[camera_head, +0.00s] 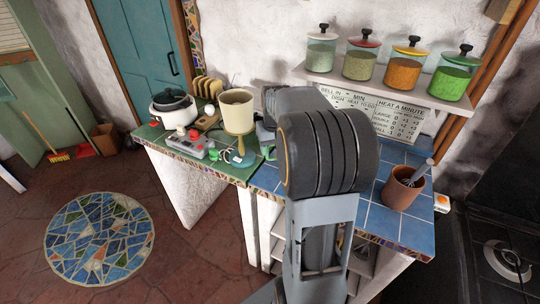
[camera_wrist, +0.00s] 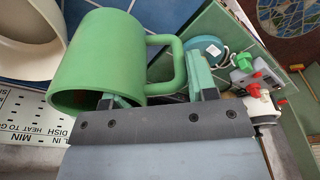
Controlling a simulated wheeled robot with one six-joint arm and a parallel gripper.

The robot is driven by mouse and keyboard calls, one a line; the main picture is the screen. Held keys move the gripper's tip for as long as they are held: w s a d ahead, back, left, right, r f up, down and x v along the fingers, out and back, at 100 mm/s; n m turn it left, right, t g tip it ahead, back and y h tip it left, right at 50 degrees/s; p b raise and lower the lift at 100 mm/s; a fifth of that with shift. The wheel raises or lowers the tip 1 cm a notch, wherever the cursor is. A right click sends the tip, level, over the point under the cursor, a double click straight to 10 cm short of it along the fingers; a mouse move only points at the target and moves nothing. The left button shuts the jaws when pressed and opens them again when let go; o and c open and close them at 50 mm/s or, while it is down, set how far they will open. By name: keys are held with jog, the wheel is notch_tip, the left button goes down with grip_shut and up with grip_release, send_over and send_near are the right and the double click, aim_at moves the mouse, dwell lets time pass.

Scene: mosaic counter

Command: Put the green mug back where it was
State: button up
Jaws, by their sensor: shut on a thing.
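The green mug (camera_wrist: 98,62) fills the left middle of the wrist view, tilted in the picture, its open rim toward the lower left and its handle on the right. My gripper (camera_wrist: 155,84) is shut on the mug at its handle side, with one finger by the mug's wall and the other beyond the handle. In the head view my arm hides nearly all of the mug and gripper; only a small green patch shows beside the arm. I cannot tell whether the mug touches the counter.
A lamp with a cream shade (camera_head: 237,112), a grey box with coloured knobs (camera_head: 187,143) and a white pot (camera_head: 173,110) crowd the green-tiled part. A brown pot (camera_head: 398,190) stands on the blue tiles at right. Jars line a shelf (camera_head: 390,87) above.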

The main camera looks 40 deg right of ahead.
jog(key=shift+w+d+f+p, duration=0.2)
jog(key=shift+w+d+f, duration=0.2)
jog(key=shift+w+f, duration=0.8)
jog(key=shift+w+d+f+p, duration=0.15)
jog(key=shift+w+d+f, duration=0.25)
jog(key=shift+f, duration=1.45)
jog(key=shift+w+d+f+p, duration=0.2)
jog(key=shift+w+d+f, duration=0.15)
jog(key=shift+w+f, duration=0.9)
jog(key=shift+s+f, duration=0.4)
jog(key=shift+f, duration=0.15)
jog(key=o, duration=1.4)
